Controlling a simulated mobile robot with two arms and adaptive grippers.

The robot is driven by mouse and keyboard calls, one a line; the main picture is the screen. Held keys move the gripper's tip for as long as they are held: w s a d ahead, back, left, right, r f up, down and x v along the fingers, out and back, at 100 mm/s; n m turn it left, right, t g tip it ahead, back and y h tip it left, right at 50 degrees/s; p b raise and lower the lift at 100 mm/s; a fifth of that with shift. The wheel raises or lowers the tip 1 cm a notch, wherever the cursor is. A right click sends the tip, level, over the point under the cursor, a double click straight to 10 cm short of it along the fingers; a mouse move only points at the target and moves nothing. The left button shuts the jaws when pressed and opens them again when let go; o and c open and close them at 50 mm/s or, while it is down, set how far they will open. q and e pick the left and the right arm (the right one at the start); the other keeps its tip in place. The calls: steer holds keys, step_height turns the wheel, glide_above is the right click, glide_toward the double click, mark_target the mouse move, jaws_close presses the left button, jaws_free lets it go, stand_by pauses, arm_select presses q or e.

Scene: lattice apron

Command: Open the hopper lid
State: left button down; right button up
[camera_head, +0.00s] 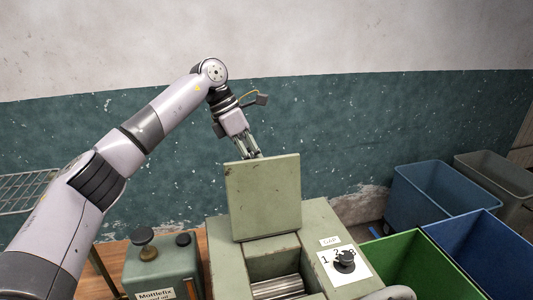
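The hopper lid (263,197) is a flat, square, pale green plate in the head view. It stands raised, close to upright, above the green hopper body (222,248). Below it the hopper mouth is open, and ribbed metal rollers (278,288) show inside. My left gripper (251,154) reaches down from above to the lid's top edge, left of its middle. Its fingertips are at or just behind that edge, so contact and finger gap cannot be told. My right gripper is not in view.
A dial (345,261) on a white plate sits right of the hopper mouth. A green Mottlefix container (163,270) with dark knobs stands at left on a wooden surface. Green (420,265), blue (490,250) and grey (500,180) bins stand at right. A wall is behind.

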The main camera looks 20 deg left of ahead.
arm_select(q)
steer(key=shift+a+f+g+p, duration=0.1)
steer(key=shift+f+g+p, duration=0.2)
steer(key=shift+f, duration=0.3)
steer(key=shift+w+f, duration=0.1)
steer(key=shift+a+f, duration=0.1)
steer(key=shift+a, duration=0.05)
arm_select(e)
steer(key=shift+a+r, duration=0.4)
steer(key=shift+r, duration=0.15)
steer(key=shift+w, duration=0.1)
arm_select(q)
steer(key=c, duration=2.1)
jaws_free()
steer(key=shift+o, duration=1.4)
steer(key=shift+w+a+f, duration=0.1)
steer(key=shift+w+f, duration=0.15)
steer(key=shift+w, duration=0.35)
steer(key=shift+o, duration=0.7)
steer(key=shift+w, duration=0.1)
steer(key=shift+r, duration=0.1)
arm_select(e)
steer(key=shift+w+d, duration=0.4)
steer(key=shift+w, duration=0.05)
